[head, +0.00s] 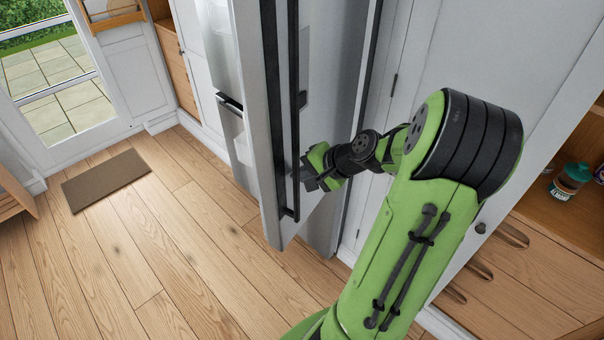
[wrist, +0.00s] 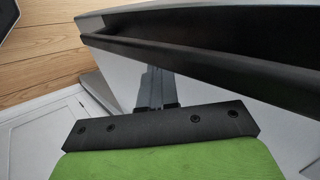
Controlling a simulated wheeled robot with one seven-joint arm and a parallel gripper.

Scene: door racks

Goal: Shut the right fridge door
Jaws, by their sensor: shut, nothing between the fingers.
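The right fridge door (head: 333,75) stands open, swung out from the fridge, with its grey face toward my arm. Its long black vertical handle (head: 294,110) runs near the free edge. My gripper (head: 309,180) is shut and empty, at the lower part of the door beside the handle. In the wrist view, the closed fingers (wrist: 153,76) point at the pale door face, just below the dark handle bar (wrist: 200,62). I cannot tell whether the fingertips touch the door. The door hides most of the fridge's inside.
The fridge front with a dispenser recess (head: 230,102) shows left of the door. White cabinets (head: 455,45) and a wooden drawer unit (head: 530,270) stand at the right. The wooden floor (head: 150,250) at the left is clear except for a brown mat (head: 105,181).

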